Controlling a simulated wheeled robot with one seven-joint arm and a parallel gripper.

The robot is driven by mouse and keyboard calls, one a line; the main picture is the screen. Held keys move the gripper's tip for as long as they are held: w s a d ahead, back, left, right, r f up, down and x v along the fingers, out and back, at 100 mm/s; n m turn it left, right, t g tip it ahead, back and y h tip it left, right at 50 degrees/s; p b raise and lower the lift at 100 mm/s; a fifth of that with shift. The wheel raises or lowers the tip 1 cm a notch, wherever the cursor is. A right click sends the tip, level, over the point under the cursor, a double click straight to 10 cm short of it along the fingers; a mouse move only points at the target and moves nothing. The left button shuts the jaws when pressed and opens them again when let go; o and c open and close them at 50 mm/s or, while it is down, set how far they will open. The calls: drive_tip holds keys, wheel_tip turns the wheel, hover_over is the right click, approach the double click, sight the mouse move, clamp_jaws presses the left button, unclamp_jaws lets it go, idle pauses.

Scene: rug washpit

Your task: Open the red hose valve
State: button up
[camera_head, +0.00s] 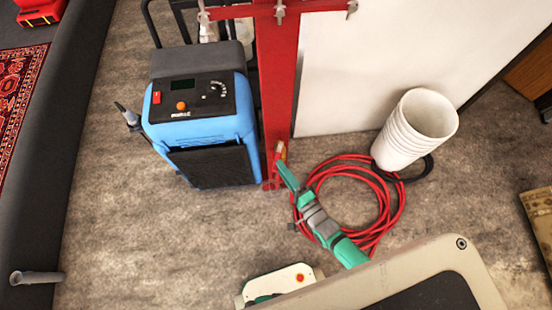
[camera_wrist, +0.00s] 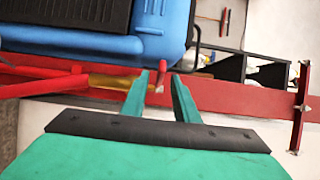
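A brass valve body (camera_wrist: 112,82) lies along the red post in the wrist view, with a small red handle (camera_wrist: 162,68) at its right end. In the head view the valve (camera_head: 280,150) is a small yellowish piece low on the red post. My gripper (camera_wrist: 160,77) has its two teal fingers apart, with the red handle showing between and just past the fingertips. I cannot tell whether the fingers touch it. In the head view my gripper (camera_head: 282,165) reaches up to the post's foot, and its fingers partly hide the valve.
The red post (camera_head: 278,85) stands beside a blue machine (camera_head: 205,120) on its left. A coiled red hose (camera_head: 385,205) lies on the floor to the right, near stacked white buckets (camera_head: 415,130). A white panel (camera_head: 370,60) stands behind.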

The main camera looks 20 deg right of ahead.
drive_tip(key=v, duration=0.3)
drive_tip(key=shift+s, duration=0.15)
idle(0.5)
drive_tip(key=s+a+r+n+g+h, duration=0.1)
drive_tip(key=s+a+r+n, duration=0.25)
drive_tip(key=s, duration=0.35)
drive_tip(key=s+a+r+n+h, duration=0.1)
drive_tip(key=s+a+r+n, duration=0.1)
drive_tip(key=s+a+n, duration=0.3)
drive_tip(key=s+a+r+n+h, duration=0.1)
drive_tip(key=s+a+r+n, duration=0.1)
drive_tip(key=r, duration=0.3)
drive_tip(key=s+a+r+n+g+h, duration=0.1)
drive_tip(key=s+a+r+n, duration=0.2)
drive_tip(key=a+r+n, duration=0.1)
drive_tip(key=shift+s+r+h, duration=0.2)
drive_tip(key=shift+r+h, duration=0.1)
drive_tip(key=shift+r, duration=0.4)
drive_tip(key=shift+w+a+n, duration=0.1)
drive_tip(key=shift+n, duration=0.15)
